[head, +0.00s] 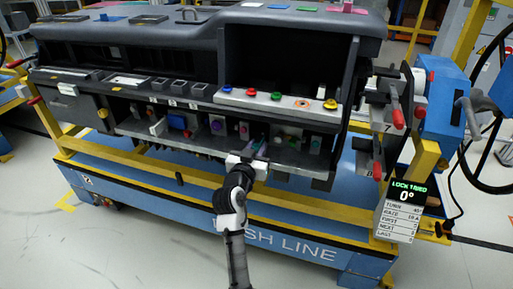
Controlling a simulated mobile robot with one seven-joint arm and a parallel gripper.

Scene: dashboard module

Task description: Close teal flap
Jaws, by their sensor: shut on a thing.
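The dashboard module (200,45) stands on a blue and yellow cart. A low row of open compartments runs along its front. A small teal piece (262,148), which looks like the teal flap, shows at the middle right of this row, tilted outward at the lower front edge. My gripper (254,157) reaches up from below to this spot and is shut at the teal piece, seemingly on its edge. The fingertips are small and partly hidden, so the exact contact is unclear.
A shelf with blue, red, green and yellow knobs (276,97) is above the compartments. A lower lip (290,165) runs in front. A blue side unit with red handles (398,118) and a readout sign (405,199) stand at right. The floor before the cart is clear.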

